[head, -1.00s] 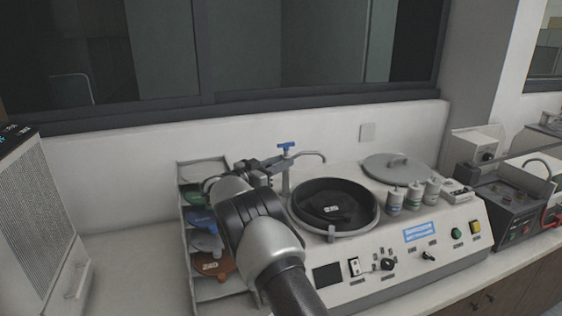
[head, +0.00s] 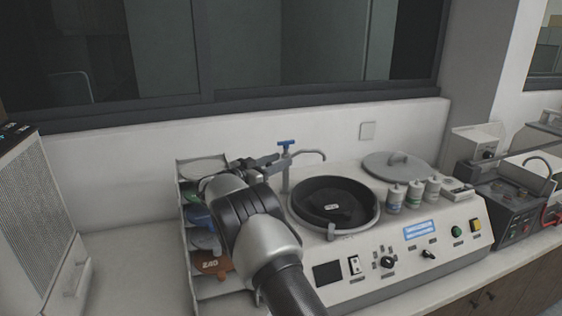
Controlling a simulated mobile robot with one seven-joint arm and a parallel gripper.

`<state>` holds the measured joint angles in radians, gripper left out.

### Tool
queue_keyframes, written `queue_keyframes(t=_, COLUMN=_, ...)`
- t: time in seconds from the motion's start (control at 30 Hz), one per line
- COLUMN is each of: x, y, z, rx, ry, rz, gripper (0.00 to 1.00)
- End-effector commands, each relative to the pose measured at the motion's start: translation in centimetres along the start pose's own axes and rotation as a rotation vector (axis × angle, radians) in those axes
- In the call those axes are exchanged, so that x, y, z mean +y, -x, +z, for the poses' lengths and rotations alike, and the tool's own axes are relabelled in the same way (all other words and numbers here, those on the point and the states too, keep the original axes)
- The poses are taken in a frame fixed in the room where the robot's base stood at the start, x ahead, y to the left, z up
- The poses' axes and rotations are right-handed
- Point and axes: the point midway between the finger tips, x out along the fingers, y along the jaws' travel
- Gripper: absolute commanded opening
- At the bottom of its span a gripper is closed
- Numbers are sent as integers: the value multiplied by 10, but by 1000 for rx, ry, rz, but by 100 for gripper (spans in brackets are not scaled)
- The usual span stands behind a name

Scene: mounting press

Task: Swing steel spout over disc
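The steel spout (head: 309,153) is a thin curved pipe on an upright post behind the bowl, topped by a blue handle (head: 286,143). Its tip points right, near the back edge of the bowl, and does not reach the bowl's middle. The dark disc (head: 345,196) lies in the round black bowl (head: 300,213) of the white machine and carries a small pale label. My gripper (head: 275,160) is just left of the spout's post, at about the height below the blue handle. My arm partly hides it; whether its fingers touch the post or are closed is unclear.
A rack of coloured discs (head: 183,215) stands left of the machine, partly behind my arm. A grey lid (head: 397,165) and several small bottles (head: 414,194) sit right of the bowl. A wall with a window is behind.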

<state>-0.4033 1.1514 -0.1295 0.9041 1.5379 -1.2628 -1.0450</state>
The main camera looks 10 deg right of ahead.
Motion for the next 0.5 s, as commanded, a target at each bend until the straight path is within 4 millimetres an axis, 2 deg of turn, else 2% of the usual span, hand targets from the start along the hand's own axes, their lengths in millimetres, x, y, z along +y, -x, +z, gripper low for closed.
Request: queue_keyframes(t=0.5, x=-1, y=122, z=0, rx=1, ry=-2, rz=-4, gripper=35)
